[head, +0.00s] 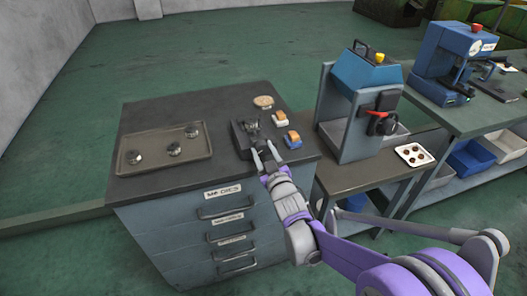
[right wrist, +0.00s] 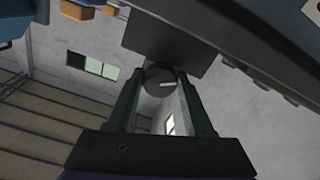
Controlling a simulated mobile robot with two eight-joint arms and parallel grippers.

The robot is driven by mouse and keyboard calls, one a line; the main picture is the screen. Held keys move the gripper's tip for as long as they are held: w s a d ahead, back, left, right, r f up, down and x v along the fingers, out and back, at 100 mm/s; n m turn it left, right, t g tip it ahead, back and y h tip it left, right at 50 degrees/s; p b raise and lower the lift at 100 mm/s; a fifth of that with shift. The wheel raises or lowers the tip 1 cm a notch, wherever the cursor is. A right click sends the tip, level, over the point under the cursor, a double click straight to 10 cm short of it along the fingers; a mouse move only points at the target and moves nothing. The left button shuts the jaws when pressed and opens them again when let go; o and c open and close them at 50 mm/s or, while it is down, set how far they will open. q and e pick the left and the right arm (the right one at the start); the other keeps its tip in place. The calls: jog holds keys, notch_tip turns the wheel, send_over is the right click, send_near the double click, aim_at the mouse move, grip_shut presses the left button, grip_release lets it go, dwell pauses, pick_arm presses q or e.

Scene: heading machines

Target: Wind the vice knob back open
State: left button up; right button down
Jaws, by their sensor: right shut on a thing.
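The small dark vice (head: 241,140) stands on the dark top of the drawer cabinet, near its right side. Its jaws area is partly hidden by my gripper in the head view. In the right wrist view the vice body (right wrist: 165,45) is a dark block, with the round dark knob (right wrist: 158,80) in front of it. A pale mark shows on the knob's face. My right gripper (head: 264,153) reaches the vice from the front; its fingers (right wrist: 160,88) stand on either side of the knob and are shut on it. My left gripper is not in view.
A tray (head: 120,166) with three dark round parts lies on the cabinet's left. A blue press (head: 362,72) stands to the right. Cabinet top between tray and vice is clear.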

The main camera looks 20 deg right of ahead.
jog(key=n, duration=0.6)
jog(key=shift+n, duration=0.3)
jog(key=n, duration=0.5)
jog(key=shift+d+n+p, duration=0.1)
jog(key=shift+n+p, duration=0.2)
jog(key=shift+p, duration=0.05)
jog(key=shift+c, duration=1.4)
grip_release()
jog(key=shift+r, duration=0.1)
jog(key=shift+s, duration=0.1)
jog(key=s, duration=1)
jog(key=shift+s+d, duration=0.15)
jog(key=shift+s, duration=0.2)
